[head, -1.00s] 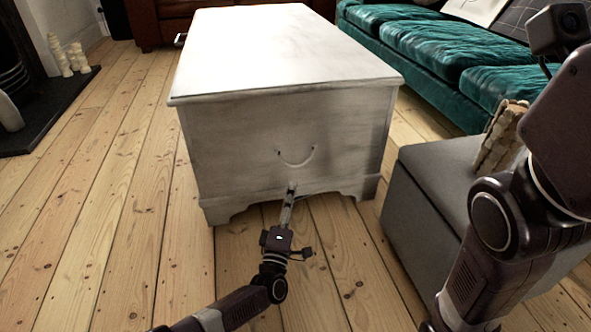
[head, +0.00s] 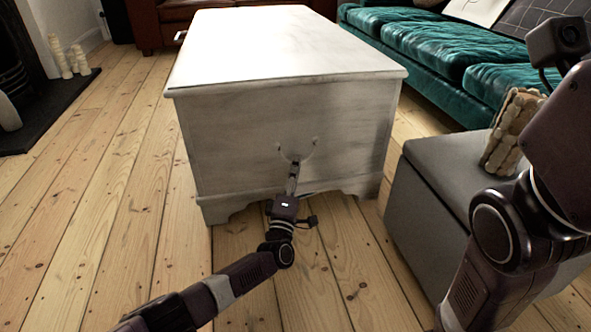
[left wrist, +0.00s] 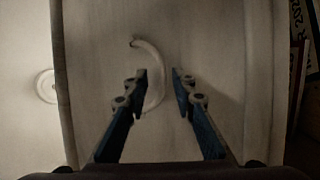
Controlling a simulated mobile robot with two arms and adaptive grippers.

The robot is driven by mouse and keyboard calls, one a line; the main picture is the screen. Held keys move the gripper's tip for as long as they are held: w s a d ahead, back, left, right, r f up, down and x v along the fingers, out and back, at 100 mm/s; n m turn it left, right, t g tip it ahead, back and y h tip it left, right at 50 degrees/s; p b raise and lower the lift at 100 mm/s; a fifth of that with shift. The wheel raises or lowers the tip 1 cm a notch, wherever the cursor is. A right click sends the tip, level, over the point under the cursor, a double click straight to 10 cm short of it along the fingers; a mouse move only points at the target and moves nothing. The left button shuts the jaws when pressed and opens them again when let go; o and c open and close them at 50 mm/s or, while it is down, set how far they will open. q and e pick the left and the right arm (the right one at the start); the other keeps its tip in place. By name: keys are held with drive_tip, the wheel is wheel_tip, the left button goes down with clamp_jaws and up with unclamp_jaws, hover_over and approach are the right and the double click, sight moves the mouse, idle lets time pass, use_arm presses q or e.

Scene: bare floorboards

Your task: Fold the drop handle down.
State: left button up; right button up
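The pale chest (head: 240,130) stands on the floorboards ahead. Its thin curved drop handle (head: 312,152) is on the near end face, with the middle of the curve partly hidden by my left gripper. My left gripper (head: 294,166) is at the lower part of the handle. In the left wrist view the handle (left wrist: 157,70) shows as a pale curve, and my open left gripper (left wrist: 161,82) has its two fingers apart, with the curve's bulge between them. One end of the handle is behind a finger. I cannot tell whether they touch. My right arm fills the right side; its gripper is out of view.
A grey ottoman (head: 420,205) stands at the right, with a light brown woody object (head: 512,128) on it. A teal sofa (head: 440,50) is behind, and a brown sofa (head: 150,25) is at the back. Bare floor (head: 90,200) is free at left.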

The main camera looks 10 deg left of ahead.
use_arm(q)
clamp_jaws()
drive_tip(key=shift+w+a+f+t+b, duration=0.15)
drive_tip(key=shift+w+a+t+b, duration=0.25)
drive_tip(key=shift+t, duration=0.2)
drive_tip(key=shift+d+m, duration=0.1)
drive_tip(key=shift+m, duration=0.2)
drive_tip(key=shift+f, duration=0.1)
unclamp_jaws()
drive_tip(key=shift+d+h, duration=0.1)
drive_tip(key=shift+h, duration=0.2)
